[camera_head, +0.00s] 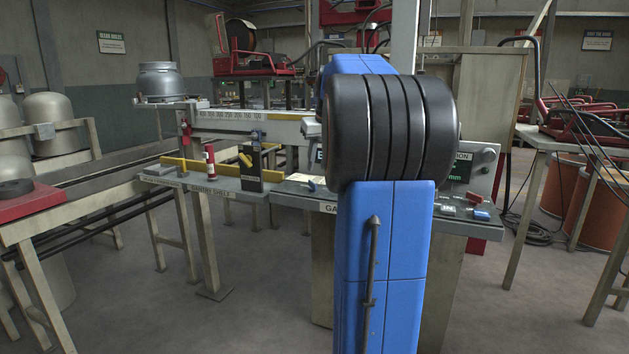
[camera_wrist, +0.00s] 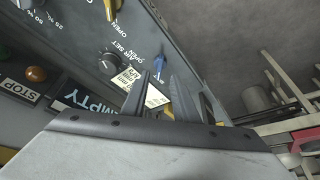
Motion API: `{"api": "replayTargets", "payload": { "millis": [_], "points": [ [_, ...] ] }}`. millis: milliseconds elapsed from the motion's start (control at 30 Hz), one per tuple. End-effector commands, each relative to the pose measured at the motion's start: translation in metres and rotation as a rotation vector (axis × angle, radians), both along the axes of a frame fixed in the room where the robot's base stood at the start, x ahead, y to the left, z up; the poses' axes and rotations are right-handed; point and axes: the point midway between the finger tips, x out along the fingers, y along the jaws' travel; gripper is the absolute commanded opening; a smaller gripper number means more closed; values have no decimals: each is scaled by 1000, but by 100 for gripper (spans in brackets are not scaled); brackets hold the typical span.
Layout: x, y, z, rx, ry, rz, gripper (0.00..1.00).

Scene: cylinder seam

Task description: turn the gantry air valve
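In the wrist view, my gripper (camera_wrist: 164,80) has its two dark fingers apart, with a visible gap between the tips. A yellow handle (camera_wrist: 111,10) marked OPEN and a black round knob (camera_wrist: 108,63) are on the same panel. No label saying gantry air valve is readable, so I cannot tell for certain which control it is. In the head view, my blue arm hides the gripper and much of the panel.
An orange-brown button (camera_wrist: 37,74) sits by a STOP label. A blue block (camera_head: 482,215) sits at the right of the panel.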

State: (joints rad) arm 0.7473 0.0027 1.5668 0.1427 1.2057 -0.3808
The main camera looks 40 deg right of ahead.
Motion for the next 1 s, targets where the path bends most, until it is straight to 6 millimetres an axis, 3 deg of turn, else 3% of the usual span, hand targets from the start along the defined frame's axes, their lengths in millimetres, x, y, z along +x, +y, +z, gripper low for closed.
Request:
{"api": "replayTargets", "payload": {
  "millis": [200,400,867,1000],
  "points": [
    [13,-5,-35,2,1,0,27],
    [22,-9,-58,0,0,0,27],
    [26,-11,-69,0,-1,0,27],
    [26,-11,-69,0,-1,0,0]
  ]
}}
